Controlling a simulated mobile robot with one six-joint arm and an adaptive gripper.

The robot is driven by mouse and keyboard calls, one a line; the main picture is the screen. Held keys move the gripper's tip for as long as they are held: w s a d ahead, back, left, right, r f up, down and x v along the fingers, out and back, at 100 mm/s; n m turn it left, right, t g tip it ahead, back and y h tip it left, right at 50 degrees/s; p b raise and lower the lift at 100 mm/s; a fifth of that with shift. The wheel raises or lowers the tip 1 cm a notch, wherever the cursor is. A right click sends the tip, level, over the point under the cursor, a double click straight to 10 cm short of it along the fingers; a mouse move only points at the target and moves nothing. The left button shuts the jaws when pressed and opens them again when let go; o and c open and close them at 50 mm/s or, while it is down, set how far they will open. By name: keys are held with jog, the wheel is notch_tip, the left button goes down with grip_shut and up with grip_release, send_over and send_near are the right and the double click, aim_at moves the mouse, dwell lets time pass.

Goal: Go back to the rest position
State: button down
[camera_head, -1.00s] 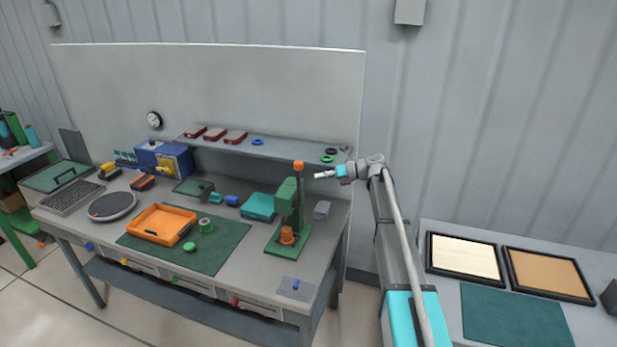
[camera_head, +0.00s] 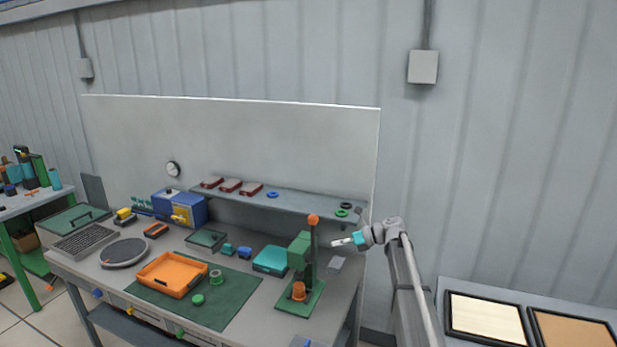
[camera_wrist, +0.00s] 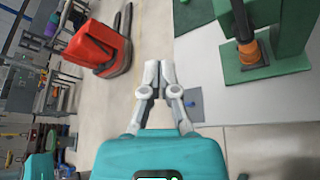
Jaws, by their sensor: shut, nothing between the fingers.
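My gripper (camera_head: 343,242) shows in the head view at the end of my arm. It is held in the air in front of the white back panel, just right of the green press (camera_head: 301,262) with its orange knob. In the wrist view my gripper (camera_wrist: 155,78) has its two pale fingers together, with nothing between them. Below the fingers in that view are the bare floor and the edge of the workbench. My arm is bent, with the forearm rising from the lower right.
The workbench (camera_head: 225,323) carries an orange tray (camera_head: 173,273), a teal box (camera_head: 271,260) and a round grey plate (camera_head: 124,252). A shelf (camera_head: 295,203) runs behind. Framed boards (camera_head: 484,317) lie at right. The wrist view shows a red vehicle (camera_wrist: 95,45) on the floor.

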jog(key=s+f+n+g+h+b, duration=0.1)
jog(key=s+f+n+h+b, duration=0.5)
jog(key=s+f+n, duration=1)
jog(key=s+d+f+n+h+b, duration=0.1)
jog(key=s+d+f+n+h, duration=0.1)
jog(key=s, duration=0.4)
jog(key=s+d+f+n+h+b, duration=0.1)
jog(key=s+d+f+n+h, duration=0.1)
jog(key=s+n, duration=0.3)
jog(key=s+d+f+n+h+b, duration=0.1)
jog(key=s+f+n+h, duration=0.1)
jog(key=s+n+h, duration=0.2)
jog(key=s, duration=0.3)
jog(key=shift+s+d+g, duration=0.15)
jog(key=shift+d+g, duration=0.25)
